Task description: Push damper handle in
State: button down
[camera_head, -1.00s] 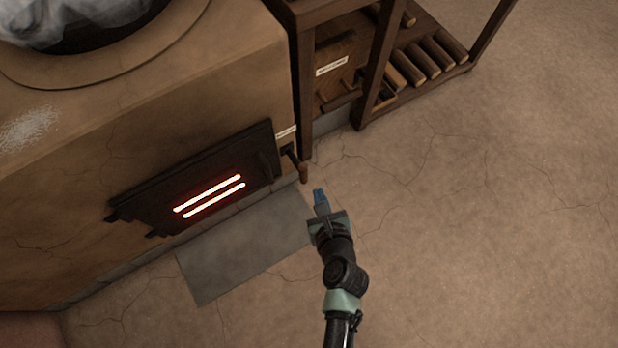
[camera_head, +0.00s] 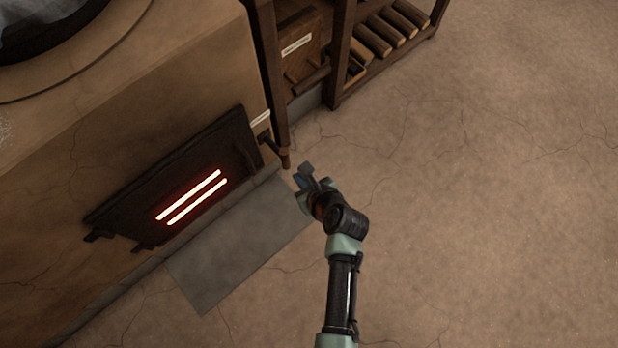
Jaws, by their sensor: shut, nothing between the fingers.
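The damper handle (camera_head: 284,157) is a dark rod with a brown wooden end. It sticks out of the oven's front face near the right corner, just under a small pale label (camera_head: 260,119). My gripper (camera_head: 302,172) is shut and empty. In the picture it sits just right of and slightly below the handle's end, with a small gap between them. The view from above does not show clearly how their heights compare.
A dark firebox door (camera_head: 180,180) with two glowing slots is left of the handle. A grey floor slab (camera_head: 235,245) lies below it. A wooden rack (camera_head: 341,60) with several rollers stands behind. The floor at right is clear.

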aim_at(288, 161)
jog(key=shift+w+a+r+b, duration=0.1)
jog(key=shift+w+a+b, duration=0.3)
jog(key=shift+w, duration=0.5)
jog(key=shift+w+a+b, duration=0.3)
jog(key=shift+w+a, duration=0.1)
jog(key=shift+w, duration=0.45)
